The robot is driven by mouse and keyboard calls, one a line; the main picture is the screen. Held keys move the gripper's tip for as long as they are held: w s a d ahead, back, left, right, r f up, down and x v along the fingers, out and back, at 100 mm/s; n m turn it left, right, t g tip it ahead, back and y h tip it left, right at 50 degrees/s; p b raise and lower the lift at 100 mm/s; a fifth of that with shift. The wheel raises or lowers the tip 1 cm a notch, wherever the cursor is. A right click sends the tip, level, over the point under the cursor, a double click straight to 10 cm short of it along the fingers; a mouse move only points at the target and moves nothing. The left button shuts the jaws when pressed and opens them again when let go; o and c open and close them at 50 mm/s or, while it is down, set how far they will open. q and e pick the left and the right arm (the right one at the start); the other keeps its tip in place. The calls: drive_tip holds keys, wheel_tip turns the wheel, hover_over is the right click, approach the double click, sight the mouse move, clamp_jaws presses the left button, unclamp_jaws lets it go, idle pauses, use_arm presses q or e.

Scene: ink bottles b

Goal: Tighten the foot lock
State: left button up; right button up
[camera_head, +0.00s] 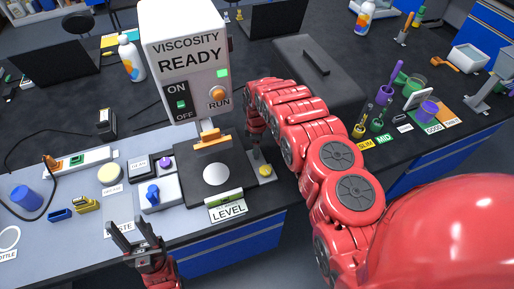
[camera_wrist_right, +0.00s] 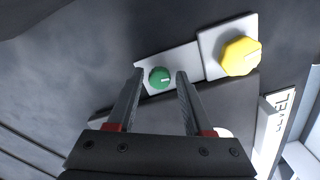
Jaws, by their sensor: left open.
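The viscosity machine (camera_head: 187,60) stands on a dark base plate (camera_head: 190,205) with a level vial (camera_head: 223,199) at its front. A yellow knob (camera_head: 265,171) sits on a light plate at the base's right side; the right wrist view shows it as a yellow faceted knob (camera_wrist_right: 240,56). Beside it there is a small round green knob (camera_wrist_right: 159,77) on a pale plate. I cannot tell which knob is the foot lock. My right gripper (camera_wrist_right: 159,74) is open, its fingertips on either side of the green knob in the picture; contact is unclear. My left gripper (camera_head: 128,228) is open and empty near the front edge.
A blue knob (camera_head: 153,193) on a white block and a purple-topped item (camera_head: 165,162) stand left of the base. A dark box (camera_head: 318,75) is behind my right arm. Cups and tools (camera_head: 428,110) stand at the right.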

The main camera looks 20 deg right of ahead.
clamp_jaws()
drive_tip(key=shift+f+m+b, duration=0.2)
drive_tip(key=shift+m+b, duration=0.7)
drive_tip(key=shift+b, duration=0.25)
drive_tip(key=m+b, duration=0.4)
drive_tip(key=shift+s+a+f+b, duration=0.1)
drive_tip(key=shift+b, duration=0.2)
drive_tip(key=shift+m+b, duration=0.8)
drive_tip(key=shift+m, duration=0.4)
drive_tip(key=m+b, duration=0.1)
drive_tip(key=m, duration=0.1)
drive_tip(key=shift+m, duration=0.3)
drive_tip(key=m, duration=0.5)
drive_tip(key=shift+a+r+m, duration=0.15)
drive_tip(key=shift+r+m, duration=0.1)
drive_tip(key=shift+m, duration=0.05)
